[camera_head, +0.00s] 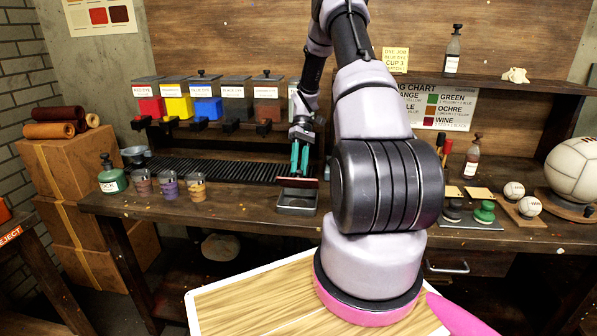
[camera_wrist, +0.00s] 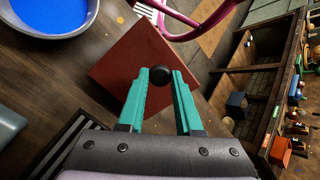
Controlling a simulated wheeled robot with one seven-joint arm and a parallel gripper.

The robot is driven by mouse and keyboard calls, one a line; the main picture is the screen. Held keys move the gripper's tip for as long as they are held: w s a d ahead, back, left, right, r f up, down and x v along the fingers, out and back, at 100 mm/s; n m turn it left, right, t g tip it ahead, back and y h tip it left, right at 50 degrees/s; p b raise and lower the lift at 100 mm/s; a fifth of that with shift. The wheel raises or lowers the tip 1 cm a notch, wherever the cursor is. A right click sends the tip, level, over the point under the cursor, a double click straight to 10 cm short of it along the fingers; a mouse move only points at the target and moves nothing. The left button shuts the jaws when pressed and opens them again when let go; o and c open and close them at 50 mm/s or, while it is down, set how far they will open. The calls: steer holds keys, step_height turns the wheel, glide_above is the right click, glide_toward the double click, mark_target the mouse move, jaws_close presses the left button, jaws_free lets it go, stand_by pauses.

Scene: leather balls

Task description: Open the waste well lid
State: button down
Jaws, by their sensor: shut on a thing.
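The waste well lid is a reddish-brown square plate with a round black knob. It shows in the head view (camera_head: 297,183) and large in the wrist view (camera_wrist: 130,62). My gripper (camera_head: 302,160) points down at the lid. In the wrist view its teal fingers (camera_wrist: 161,76) are shut on the black knob (camera_wrist: 161,74). The grey metal waste well (camera_head: 297,204) is on the workbench directly below the lid. The lid appears raised a little above the well's rim, with part of the well's inside showing; the exact gap is hard to tell.
Left of the well are a black ribbed rack (camera_head: 225,170), small cups (camera_head: 168,185) and a green bottle (camera_head: 111,178). Colored dispensers (camera_head: 207,101) stand behind. Balls (camera_head: 514,191) and stamps are at right. A bowl with blue inside (camera_wrist: 45,12) is near the lid in the wrist view.

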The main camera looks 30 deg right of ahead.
steer(key=shift+w+d+r+g+y, duration=0.15)
steer(key=shift+w+d+g+y, duration=0.35)
steer(key=shift+w+g+y, duration=0.15)
steer(key=shift+s, duration=0.1)
steer(key=c, duration=0.6)
jaws_free()
step_height(320, 180, up, 10)
steer(key=shift+r, duration=0.1)
